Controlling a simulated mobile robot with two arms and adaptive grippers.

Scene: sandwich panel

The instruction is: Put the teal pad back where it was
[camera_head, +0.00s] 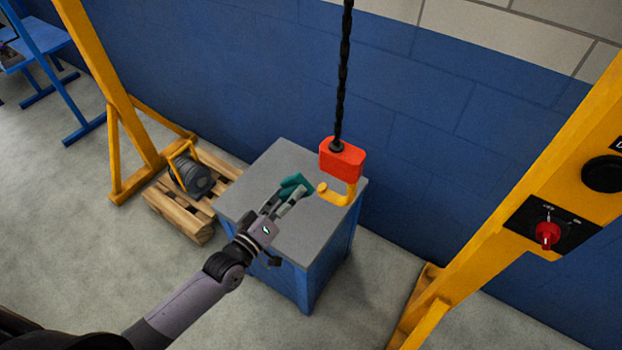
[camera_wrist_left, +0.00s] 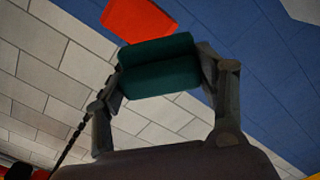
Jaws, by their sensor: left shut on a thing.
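The teal pad (camera_head: 297,183) is between the fingers of my left gripper (camera_head: 288,197), over the grey top of the blue cabinet (camera_head: 268,163). In the left wrist view the teal pad (camera_wrist_left: 158,66) spans the space between the two fingers of my left gripper (camera_wrist_left: 160,80), which is shut on it. In the head view the pad is close to the hanging yellow hook (camera_head: 338,195) and its red block (camera_head: 342,160); I cannot tell whether they touch. The red block also shows behind the pad in the left wrist view (camera_wrist_left: 138,18). My right gripper is not in view.
A black chain (camera_head: 343,80) holds up the hook block. A yellow gantry frame stands left (camera_head: 115,90) and right (camera_head: 510,220), the right leg with a red switch (camera_head: 547,234). A wooden pallet (camera_head: 180,215) bears a dark round weight (camera_head: 191,176). The blue wall is behind.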

